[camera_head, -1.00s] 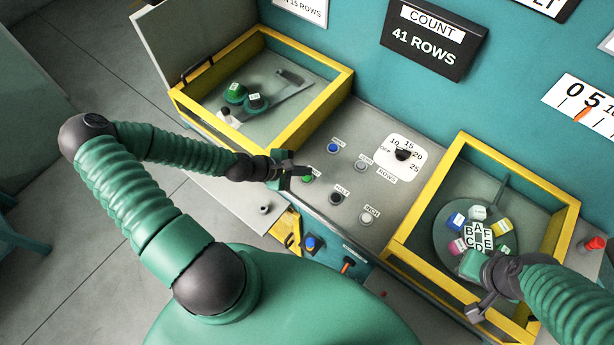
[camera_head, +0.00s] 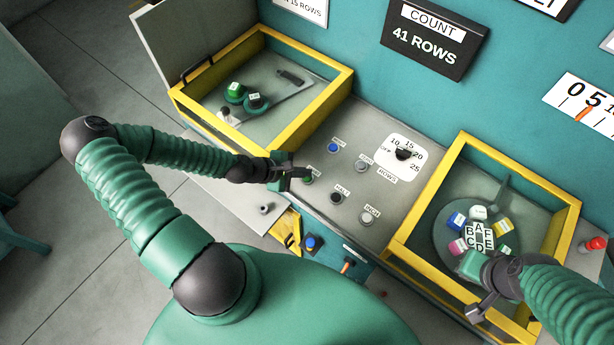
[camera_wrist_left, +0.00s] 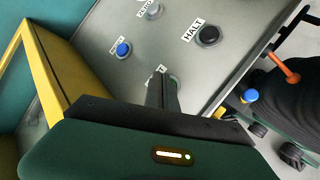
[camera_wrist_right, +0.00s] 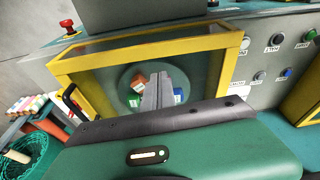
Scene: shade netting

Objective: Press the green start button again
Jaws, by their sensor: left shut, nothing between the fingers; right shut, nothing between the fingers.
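The green start button (camera_head: 308,180) is on the grey control panel (camera_head: 318,215), at the panel's left side. My left gripper (camera_head: 308,173) is shut and empty, with its fingertips right over the button. My right gripper (camera_wrist_right: 161,88) is shut and empty above the right yellow-framed bin.
Near the start button are a black HALT button (camera_head: 336,197), a white INCH button (camera_head: 366,217), a blue button (camera_head: 333,148) and a rows dial (camera_head: 403,154). Yellow-framed bins (camera_head: 345,88) (camera_head: 452,150) flank the panel. The count sign (camera_head: 425,45) reads 41 ROWS.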

